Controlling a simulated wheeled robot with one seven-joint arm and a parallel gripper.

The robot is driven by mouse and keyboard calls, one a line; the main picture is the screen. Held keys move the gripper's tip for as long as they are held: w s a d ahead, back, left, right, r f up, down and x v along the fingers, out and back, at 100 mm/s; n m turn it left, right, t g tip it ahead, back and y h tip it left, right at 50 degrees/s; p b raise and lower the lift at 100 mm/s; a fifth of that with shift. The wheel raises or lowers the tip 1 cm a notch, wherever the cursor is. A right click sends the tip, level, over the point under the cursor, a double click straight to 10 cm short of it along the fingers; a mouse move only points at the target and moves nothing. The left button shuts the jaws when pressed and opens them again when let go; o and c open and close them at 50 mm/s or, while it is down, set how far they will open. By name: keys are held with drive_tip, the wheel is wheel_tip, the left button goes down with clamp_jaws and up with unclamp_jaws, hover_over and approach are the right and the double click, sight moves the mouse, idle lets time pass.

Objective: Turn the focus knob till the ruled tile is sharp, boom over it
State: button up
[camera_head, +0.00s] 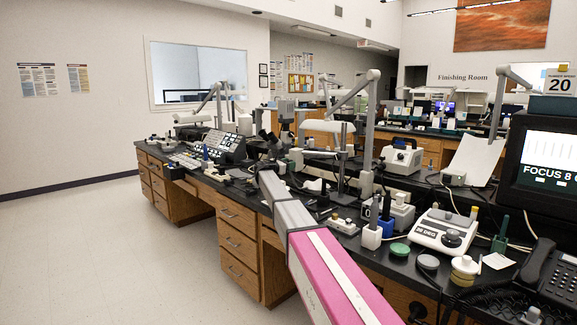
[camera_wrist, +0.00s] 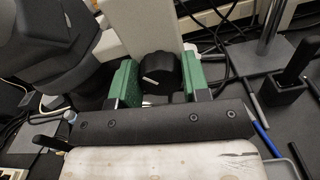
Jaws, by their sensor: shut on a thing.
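In the wrist view the black focus knob (camera_wrist: 160,73) with a white pointer line sits on a pale upright column (camera_wrist: 143,28). My gripper (camera_wrist: 160,82) has its green pads on either side of the knob and is shut on it. A dark, rounded microscope part (camera_wrist: 45,40) is left of the column. In the head view my pink and grey arm reaches to the bench near a dark microscope (camera_head: 268,142); the jaws are hidden there. A monitor (camera_head: 513,150) at the right edge reads "FOCUS 8", its text cut off. I cannot make out the ruled tile or the boom's position over it.
The black bench (camera_head: 400,262) is crowded. A white dial unit (camera_head: 445,232), a telephone (camera_head: 550,272) and a green lid (camera_head: 399,250) are right of my arm. In the wrist view a metal post (camera_wrist: 272,35), cables and a black holder (camera_wrist: 285,95) are at right. The floor at left is clear.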

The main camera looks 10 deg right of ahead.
drive_tip(key=m, duration=0.5)
drive_tip(key=shift+s+m, duration=0.1)
drive_tip(key=shift+m, duration=0.2)
drive_tip(key=m, duration=0.5)
drive_tip(key=shift+d+f, duration=0.1)
idle(0.3)
drive_tip(key=o, duration=0.9)
drive_tip(key=shift+o, duration=0.2)
drive_tip(key=shift+s, duration=0.1)
drive_tip(key=v, duration=1)
drive_tip(key=shift+s+a, duration=0.15)
drive_tip(key=shift+a, duration=0.2)
